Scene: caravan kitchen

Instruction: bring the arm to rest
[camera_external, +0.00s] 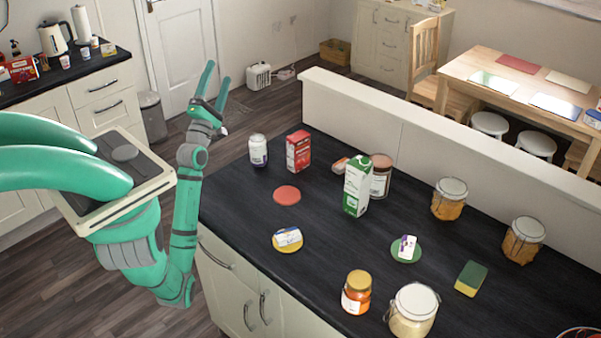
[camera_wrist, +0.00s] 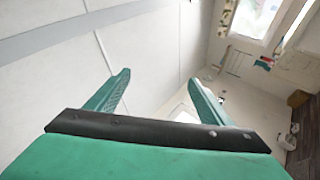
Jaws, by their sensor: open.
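My gripper (camera_external: 214,88) is at the top of my raised green arm, left of the dark island worktop (camera_external: 330,250) in the external view. Its two fingers point up and are spread apart with nothing between them. In the wrist view the open fingers of my gripper (camera_wrist: 158,92) show against pale wall or ceiling panels, with a window at the upper right. The gripper touches nothing that I can see.
The worktop holds a red box (camera_external: 298,151), a green-and-white carton (camera_external: 357,186), several jars, round coasters and a sponge (camera_external: 471,278). A low white partition (camera_external: 400,130) runs behind it. A side counter (camera_external: 60,75) stands at the left. Floor shows around my arm.

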